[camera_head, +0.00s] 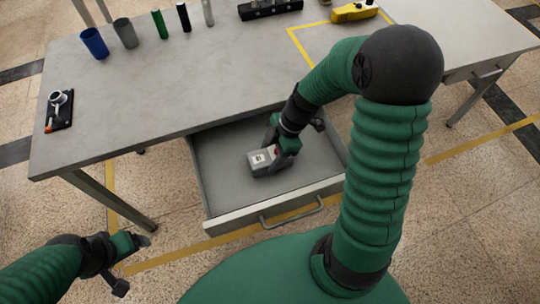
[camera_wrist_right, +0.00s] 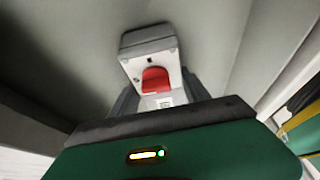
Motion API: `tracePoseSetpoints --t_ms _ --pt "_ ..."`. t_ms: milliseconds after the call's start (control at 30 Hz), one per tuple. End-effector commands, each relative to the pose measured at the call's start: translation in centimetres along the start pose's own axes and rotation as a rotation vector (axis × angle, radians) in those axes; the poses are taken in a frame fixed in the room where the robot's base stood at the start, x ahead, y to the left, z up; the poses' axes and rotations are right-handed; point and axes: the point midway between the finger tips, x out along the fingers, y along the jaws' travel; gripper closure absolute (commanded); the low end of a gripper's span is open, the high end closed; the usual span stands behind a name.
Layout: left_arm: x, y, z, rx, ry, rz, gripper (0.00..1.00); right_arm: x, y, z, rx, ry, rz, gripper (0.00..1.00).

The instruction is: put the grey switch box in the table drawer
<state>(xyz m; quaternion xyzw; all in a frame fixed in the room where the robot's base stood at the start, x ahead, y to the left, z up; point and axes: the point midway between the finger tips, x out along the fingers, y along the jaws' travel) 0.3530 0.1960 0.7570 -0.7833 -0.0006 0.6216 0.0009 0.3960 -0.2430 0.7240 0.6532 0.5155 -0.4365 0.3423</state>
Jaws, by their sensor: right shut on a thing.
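The grey switch box (camera_head: 262,161) has a white label and a red switch. It is inside the open table drawer (camera_head: 235,221), near the middle of the drawer's space. My right gripper (camera_head: 280,150) reaches down into the drawer and is shut on the box. In the right wrist view the box (camera_wrist_right: 150,52) shows its red switch toward me, with the fingers partly hidden behind my gripper's body. I cannot tell whether the box touches the drawer floor. My left gripper (camera_head: 140,241) is at the lower left, away from the table and drawer; its jaws are too small to judge.
The grey table (camera_head: 190,85) carries a blue cup (camera_head: 94,43), a grey cup (camera_head: 125,33), several slim cylinders along the back, a black tray with small items (camera_head: 59,110) at left, and a yellow tool (camera_head: 354,12). The drawer around the box looks empty. A handle (camera_head: 292,213) is on its front.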

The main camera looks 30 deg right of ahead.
Motion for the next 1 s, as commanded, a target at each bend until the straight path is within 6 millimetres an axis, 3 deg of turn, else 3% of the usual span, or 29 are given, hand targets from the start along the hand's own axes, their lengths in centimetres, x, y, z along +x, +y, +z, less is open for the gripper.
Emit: tracePoseSetpoints --t_ms 100,133,267,533,667,1000 --pt "0.3 0.0 0.1 0.000 0.000 0.000 0.20 0.3 0.0 0.1 0.000 0.000 0.000 1.00" --pt "0.2 0.0 0.0 0.000 0.000 0.000 0.20 0.2 0.0 0.1 0.000 0.000 0.000 0.42" --pt "0.1 0.0 0.0 0.000 0.000 0.000 0.20 0.1 0.0 0.1 0.000 0.000 0.000 0.25" --pt "0.1 0.0 0.0 0.000 0.000 0.000 0.20 0.1 0.0 0.0 0.000 0.000 0.000 0.24" --pt "-0.4 0.0 -0.1 0.000 0.000 0.000 0.20 -0.9 0.1 -0.1 0.000 -0.001 0.003 0.24" --pt "-2.6 0.0 -0.6 0.000 0.000 0.000 0.20 -9.3 0.1 -0.1 0.000 -0.002 0.005 0.24"
